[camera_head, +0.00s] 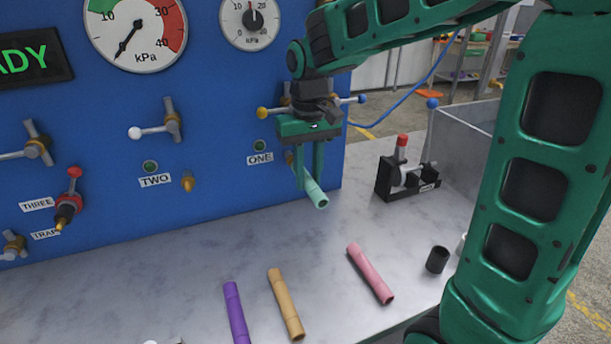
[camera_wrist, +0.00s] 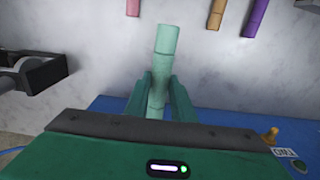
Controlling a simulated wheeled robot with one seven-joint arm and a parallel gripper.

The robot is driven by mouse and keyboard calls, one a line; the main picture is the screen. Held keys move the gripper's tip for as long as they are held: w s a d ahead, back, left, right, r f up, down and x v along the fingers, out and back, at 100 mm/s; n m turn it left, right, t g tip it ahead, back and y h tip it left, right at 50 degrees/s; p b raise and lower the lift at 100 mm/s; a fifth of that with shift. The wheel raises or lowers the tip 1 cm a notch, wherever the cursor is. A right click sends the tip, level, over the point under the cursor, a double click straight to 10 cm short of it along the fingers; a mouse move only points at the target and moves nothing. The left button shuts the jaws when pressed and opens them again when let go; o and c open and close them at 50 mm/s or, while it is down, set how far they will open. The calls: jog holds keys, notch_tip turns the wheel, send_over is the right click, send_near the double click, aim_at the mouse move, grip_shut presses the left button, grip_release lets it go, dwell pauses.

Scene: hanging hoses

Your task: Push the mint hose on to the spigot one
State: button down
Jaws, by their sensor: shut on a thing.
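My gripper (camera_head: 309,181) is shut on the mint hose (camera_head: 317,196) in front of the blue panel, above the worktop. In the wrist view the mint hose (camera_wrist: 166,42) lies between my two fingers (camera_wrist: 158,98), with one end sticking out past them; its other end is hidden by my gripper. Spigot one (camera_head: 289,158) is a small brass stub by the ONE label (camera_head: 260,158), partly hidden behind my finger.
Purple (camera_head: 236,312), tan (camera_head: 285,303) and pink (camera_head: 370,272) hoses lie on the worktop. A black fixture (camera_head: 407,182) stands to the right, with a black cup (camera_head: 437,260) nearer. Spigot two (camera_head: 187,183) is bare. A blue-tipped valve handle (camera_head: 361,99) juts out beside my gripper.

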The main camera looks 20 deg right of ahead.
aim_at(306, 173)
jog(key=shift+w, duration=0.85)
dwell(0.7)
jog(key=c, duration=1.4)
grip_release()
jog(key=shift+c, duration=0.2)
notch_tip(306, 173, up, 11)
jog(key=shift+d+f, duration=0.1)
jog(key=shift+f, duration=0.05)
